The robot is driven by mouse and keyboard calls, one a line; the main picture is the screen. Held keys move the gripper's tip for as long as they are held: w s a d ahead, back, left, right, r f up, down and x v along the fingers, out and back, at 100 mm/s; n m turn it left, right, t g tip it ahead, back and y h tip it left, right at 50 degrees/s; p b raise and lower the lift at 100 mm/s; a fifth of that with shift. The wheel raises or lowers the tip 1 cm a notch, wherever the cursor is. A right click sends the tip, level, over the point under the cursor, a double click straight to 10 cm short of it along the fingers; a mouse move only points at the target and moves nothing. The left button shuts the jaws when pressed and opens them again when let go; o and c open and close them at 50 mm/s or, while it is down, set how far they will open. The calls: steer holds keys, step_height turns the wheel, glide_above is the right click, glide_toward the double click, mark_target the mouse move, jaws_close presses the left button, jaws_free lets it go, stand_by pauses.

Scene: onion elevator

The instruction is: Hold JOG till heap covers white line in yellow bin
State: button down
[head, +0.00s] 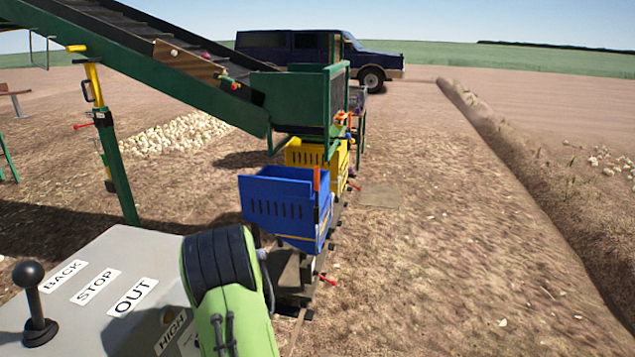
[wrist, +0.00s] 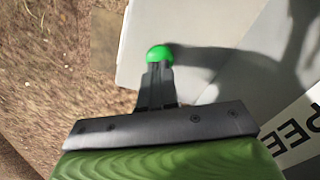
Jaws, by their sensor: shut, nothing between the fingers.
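The yellow bin (head: 339,165) stands under the green discharge end of the elevator, partly hidden behind the blue bin. Its inside, any heap and the white line cannot be made out. The grey control panel (head: 125,250) is at the lower left, with labels BACK, STOP, OUT and HIGH showing; no JOG label shows. In the wrist view my gripper (wrist: 158,75) is shut and empty, with its fingertips at a round green button (wrist: 159,54) over the panel. I cannot tell whether they press it. In the head view my green arm hides the gripper.
The blue bin (head: 285,208) stands in front of the yellow bin. A black lever (head: 37,305) rises from the panel's left side. The green elevator (head: 180,70) slopes across the upper left. A dark vehicle (head: 310,55) is parked behind. Open ground lies to the right.

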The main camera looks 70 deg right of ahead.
steer(key=shift+f+b, duration=0.9)
steer(key=shift+f, duration=0.15)
stand_by(0.6)
step_height(320, 180, up, 8)
steer(key=p, duration=0.5)
steer(key=shift+f+p, duration=0.25)
steer(key=shift+p, duration=0.05)
steer(key=shift+f, duration=0.15)
